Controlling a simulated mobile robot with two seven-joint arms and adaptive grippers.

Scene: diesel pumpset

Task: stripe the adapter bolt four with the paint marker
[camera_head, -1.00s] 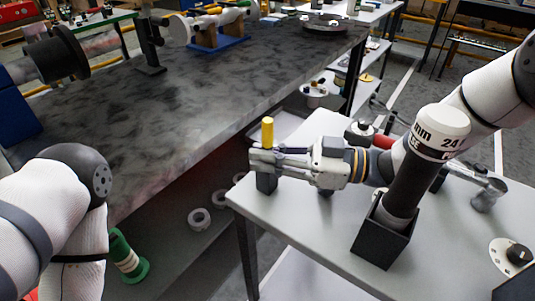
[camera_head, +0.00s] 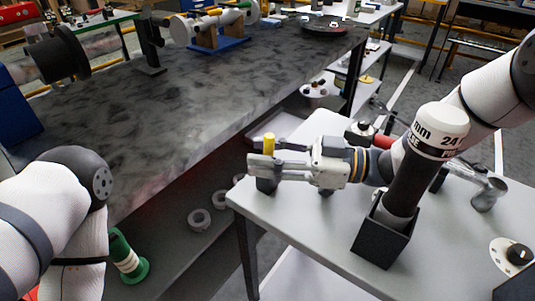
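The yellow paint marker (camera_head: 268,144) stands upright at the left end of the side table; only its upper part shows above the gripper. My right gripper (camera_head: 264,160) reaches in from the right with its fingers around or just beside the marker. The fingers hide the lower marker, and I cannot tell if they press on it. My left arm is at the left edge, but its gripper is out of view. A dark round flange (camera_head: 72,52) stands on the bench at upper left; I cannot make out adapter bolt four.
A torque tool stands in a black holder (camera_head: 382,240) on the grey side table (camera_head: 310,222), close to my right arm. The long dark bench (camera_head: 190,100) is largely clear in the middle. A green spool (camera_head: 128,260) and tape rolls (camera_head: 199,219) are below it.

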